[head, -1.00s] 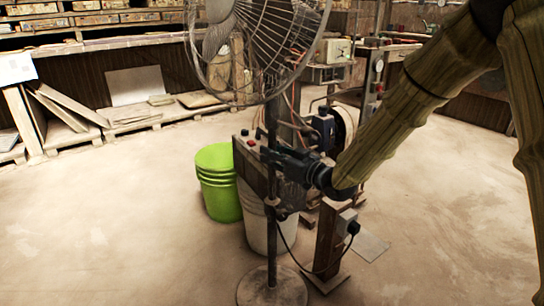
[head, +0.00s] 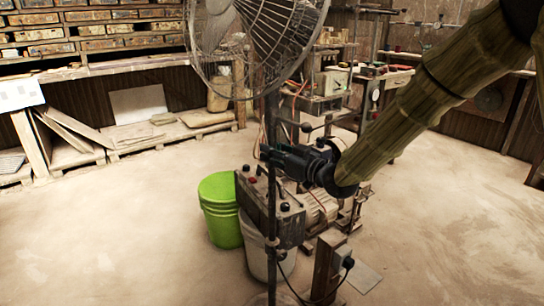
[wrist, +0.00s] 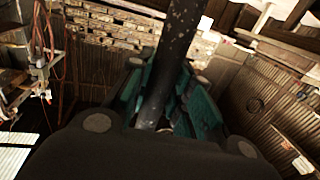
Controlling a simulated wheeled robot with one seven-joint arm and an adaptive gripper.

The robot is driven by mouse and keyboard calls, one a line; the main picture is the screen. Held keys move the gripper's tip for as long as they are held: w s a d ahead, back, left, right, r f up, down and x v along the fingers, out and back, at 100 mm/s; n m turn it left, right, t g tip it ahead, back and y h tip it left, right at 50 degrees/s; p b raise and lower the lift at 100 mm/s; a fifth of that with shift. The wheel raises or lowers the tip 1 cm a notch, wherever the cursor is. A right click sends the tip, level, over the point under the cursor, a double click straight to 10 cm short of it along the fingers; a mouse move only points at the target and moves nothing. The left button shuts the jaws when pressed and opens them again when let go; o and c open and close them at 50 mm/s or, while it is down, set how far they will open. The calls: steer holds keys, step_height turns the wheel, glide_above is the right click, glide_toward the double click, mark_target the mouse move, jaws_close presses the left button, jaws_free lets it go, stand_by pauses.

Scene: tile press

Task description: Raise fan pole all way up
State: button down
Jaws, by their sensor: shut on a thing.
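The fan pole (head: 271,120) is a thin dark upright rod in the head view, with a wire-caged fan head (head: 285,45) at its top, cut off by the frame edge. My gripper (head: 268,153) reaches in from the right and is shut on the pole below the fan cage. In the wrist view the scuffed dark pole (wrist: 178,50) runs between the teal finger pads of my gripper (wrist: 160,98). A collar (head: 283,254) sits lower on the pole. The fan base is outside the head view.
A lime green bucket (head: 218,205) and a pale bucket (head: 255,250) stand behind the pole. A control box with knobs (head: 290,215) and machinery are close behind my gripper. A wooden post with a socket (head: 325,262) stands right. The left floor is clear.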

mark_target(273, 142)
steer(key=shift+r+p, duration=0.85)
steer(key=shift+r, duration=0.85)
steer(key=c, duration=1.3)
jaws_free()
steer(key=shift+f, duration=0.1)
steer(key=shift+d, duration=0.1)
steer(key=v, duration=1.2)
